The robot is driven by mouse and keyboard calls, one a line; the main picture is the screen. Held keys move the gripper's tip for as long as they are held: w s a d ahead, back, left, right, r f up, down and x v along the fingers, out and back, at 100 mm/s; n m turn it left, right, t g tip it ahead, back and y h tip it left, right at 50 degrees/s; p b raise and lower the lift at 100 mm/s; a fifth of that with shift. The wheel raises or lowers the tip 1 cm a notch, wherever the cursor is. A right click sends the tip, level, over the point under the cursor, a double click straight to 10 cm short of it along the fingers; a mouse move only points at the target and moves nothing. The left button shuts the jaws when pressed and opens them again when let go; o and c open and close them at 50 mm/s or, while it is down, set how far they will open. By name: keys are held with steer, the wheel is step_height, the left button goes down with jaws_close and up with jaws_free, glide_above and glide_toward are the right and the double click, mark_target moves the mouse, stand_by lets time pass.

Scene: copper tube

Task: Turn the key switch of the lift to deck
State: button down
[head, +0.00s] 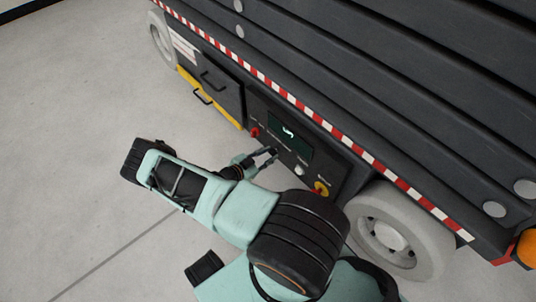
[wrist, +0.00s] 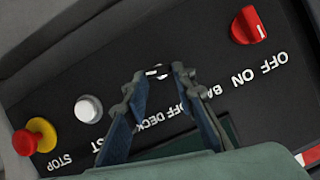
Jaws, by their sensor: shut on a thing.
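The lift's dark control panel (wrist: 105,62) fills much of the wrist view and shows upside down. The key switch (wrist: 158,72) is a small bright metal piece on it, between labels reading "OFF DECK" and "BA...", the latter partly covered. My gripper (wrist: 157,70) has one fingertip on each side of the key switch and is shut on it. The fingers hide part of the labels, and I cannot tell which position the key points to. In the head view my gripper (head: 271,153) reaches the panel just below its dark screen (head: 290,131).
A red rotary knob (wrist: 249,26) marked OFF/ON, a silver button (wrist: 88,108) and a red stop button on yellow (wrist: 36,137) share the panel. The lift's wheel (head: 392,230) stands right of it. Open grey floor (head: 75,130) lies left.

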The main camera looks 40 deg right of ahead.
steer(key=m+t, duration=0.2)
steer(key=m, duration=0.1)
steer(key=m+t, duration=0.1)
steer(key=shift+s+f, duration=0.25)
steer(key=shift+s, duration=0.15)
steer(key=shift+m+h, duration=0.3)
stand_by(0.3)
steer(key=c, duration=1.6)
jaws_free()
steer(key=v, duration=0.7)
steer(key=shift+a, duration=0.25)
steer(key=shift+s+r, duration=0.1)
